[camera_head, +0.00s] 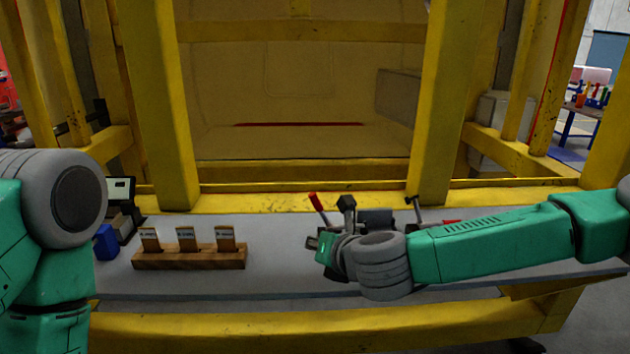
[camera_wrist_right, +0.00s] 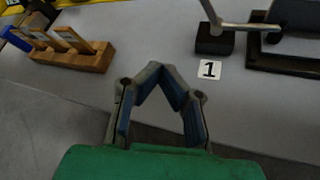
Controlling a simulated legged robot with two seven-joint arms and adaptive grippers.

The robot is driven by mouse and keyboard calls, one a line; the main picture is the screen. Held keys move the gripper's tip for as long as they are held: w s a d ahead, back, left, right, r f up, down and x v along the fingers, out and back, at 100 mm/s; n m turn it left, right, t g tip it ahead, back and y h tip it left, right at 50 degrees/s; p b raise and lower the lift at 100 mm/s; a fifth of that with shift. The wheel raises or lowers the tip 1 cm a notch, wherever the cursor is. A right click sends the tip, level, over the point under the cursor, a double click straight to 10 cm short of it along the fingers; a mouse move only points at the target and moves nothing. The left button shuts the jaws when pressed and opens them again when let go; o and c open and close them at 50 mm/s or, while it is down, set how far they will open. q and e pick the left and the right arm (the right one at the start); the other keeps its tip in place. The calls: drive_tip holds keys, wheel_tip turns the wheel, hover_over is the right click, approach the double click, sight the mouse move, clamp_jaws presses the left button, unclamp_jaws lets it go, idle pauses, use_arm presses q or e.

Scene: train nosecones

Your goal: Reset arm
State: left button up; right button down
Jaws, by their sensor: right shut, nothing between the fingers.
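My right arm reaches in from the right across the grey workbench (camera_head: 280,285) in the head view. Its gripper (camera_head: 325,247) is over the middle of the bench, partly hidden by my own wrist. In the right wrist view, the right gripper (camera_wrist_right: 159,72) is shut, its two fingers meeting at the tips with nothing between them. The bench top shows below the fingers. My left arm fills the left edge of the head view, and its gripper is out of sight.
A wooden block (camera_head: 190,259) with three labelled tags stands left of the right gripper. A red-handled tool (camera_head: 316,204) and dark fixtures stand behind the gripper. A white card marked 1 (camera_wrist_right: 209,69) lies on the bench. Yellow frame posts (camera_head: 165,110) rise behind the bench.

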drive_tip(key=s+f+n+g, duration=0.4)
drive_tip(key=s+f+n, duration=0.85)
drive_tip(key=f, duration=0.25)
drive_tip(key=s+d+f+n+g+h+b, duration=0.1)
drive_tip(key=s+d+f+n+g, duration=0.1)
drive_tip(key=s+d+f+n, duration=0.35)
drive_tip(key=s+d+f+n+g, duration=0.1)
drive_tip(key=s+d+f+n, duration=0.1)
drive_tip(key=s+f+n, duration=0.5)
use_arm(q)
drive_tip(key=shift+d+f+b, duration=0.2)
drive_tip(key=shift+f+b, duration=0.25)
drive_tip(key=shift+f, duration=0.5)
use_arm(e)
drive_tip(key=s+d+n+g+h, duration=0.2)
drive_tip(key=s+d+n, duration=0.4)
drive_tip(key=d, duration=0.3)
drive_tip(key=s+d+f+n+g+h, duration=0.1)
drive_tip(key=s+d+n+h, duration=0.1)
drive_tip(key=s+d+n, duration=0.4)
drive_tip(key=shift+s+d+g+h, duration=0.35)
drive_tip(key=shift+s+d, duration=0.35)
drive_tip(key=shift+d, duration=1.15)
use_arm(q)
drive_tip(key=shift+d+r, duration=0.1)
drive_tip(key=shift+d, duration=0.25)
use_arm(e)
drive_tip(key=shift+d+f, duration=0.15)
drive_tip(key=shift+d, duration=0.2)
